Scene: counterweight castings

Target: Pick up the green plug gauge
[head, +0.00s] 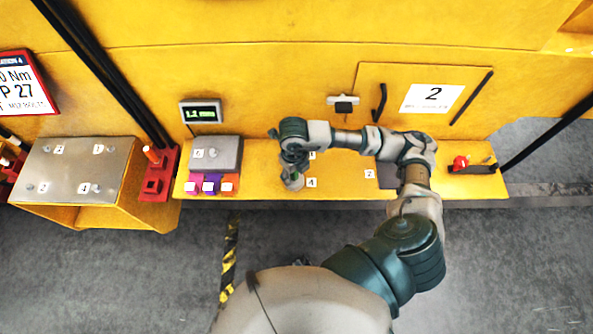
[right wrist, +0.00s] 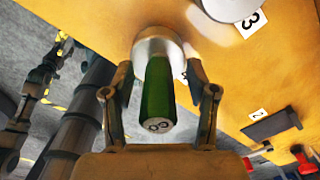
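The green plug gauge (right wrist: 158,95) shows in the right wrist view as a green handle with a marked end, joined to a wide pale metal cylinder. It stands on the yellow shelf. My right gripper (right wrist: 160,70) is open, with one finger on each side of the gauge and visible gaps between. In the head view my right gripper (head: 292,175) is over the shelf beside a small numbered label, and its wrist mostly hides the gauge. My left gripper is in neither view.
The yellow shelf (head: 340,185) also holds a grey box (head: 217,152) with orange and purple pieces before it, and a dark rack (head: 472,169) with a red item at right. Another pale cylinder (right wrist: 230,6) stands close by. A metal-topped stand (head: 75,170) is at left.

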